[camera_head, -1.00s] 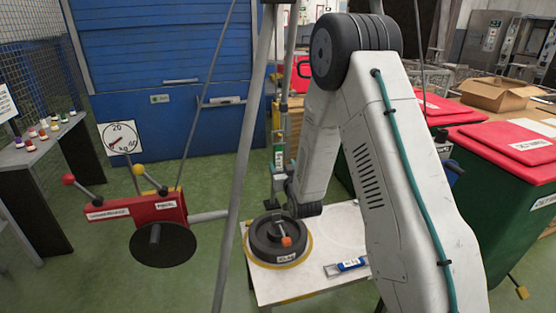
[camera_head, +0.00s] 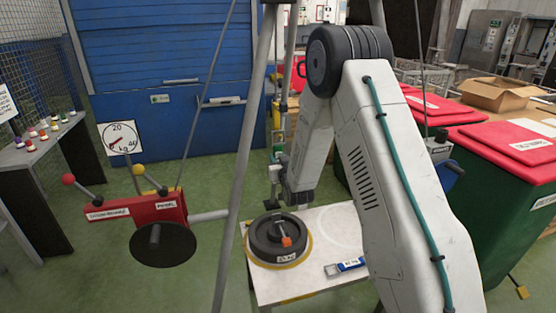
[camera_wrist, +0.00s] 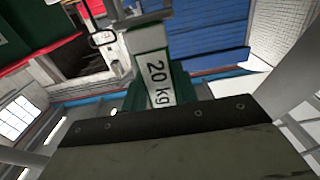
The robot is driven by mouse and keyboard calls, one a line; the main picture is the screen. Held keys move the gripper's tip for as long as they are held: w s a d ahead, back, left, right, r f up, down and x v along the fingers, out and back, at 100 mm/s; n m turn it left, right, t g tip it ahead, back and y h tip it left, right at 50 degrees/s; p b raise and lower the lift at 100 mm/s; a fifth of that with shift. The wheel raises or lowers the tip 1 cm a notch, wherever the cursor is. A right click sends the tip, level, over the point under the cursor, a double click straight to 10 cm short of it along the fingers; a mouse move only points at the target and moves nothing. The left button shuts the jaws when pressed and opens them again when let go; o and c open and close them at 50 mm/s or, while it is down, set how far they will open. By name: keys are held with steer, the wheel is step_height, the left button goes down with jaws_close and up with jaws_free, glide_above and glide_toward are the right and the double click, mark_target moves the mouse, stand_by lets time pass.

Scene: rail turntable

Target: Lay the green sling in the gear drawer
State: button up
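A green strip with a white "20 kg" tag, apparently the green sling (camera_wrist: 155,80), stands out in front of my gripper in the wrist view. A dark plate, likely part of my gripper, covers the bottom of that view and hides where the strip ends. In the head view my gripper (camera_head: 288,178) is just above and behind the round dark weight. A small green piece (camera_head: 278,142) shows right beside it. Its fingertips are too small and covered to tell whether they hold the strip. I cannot make out which thing is the gear drawer.
The dark round weight (camera_head: 278,238) sits on a white table (camera_head: 315,286) beside a blue tagged strip (camera_head: 346,266). A red lever box (camera_head: 130,210) is at left and a dial (camera_head: 119,138) behind it. Blue cabinet (camera_head: 160,130) at the back; green bins (camera_head: 475,215) at right.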

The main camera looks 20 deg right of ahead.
steer(key=shift+c, duration=0.5)
steer(key=shift+r, duration=0.25)
steer(key=shift+r, duration=0.4)
steer(key=shift+r, duration=0.2)
steer(key=s+a, duration=0.1)
steer(key=s, duration=0.8)
steer(key=shift+a, duration=0.2)
stand_by(0.7)
steer(key=shift+r, duration=0.15)
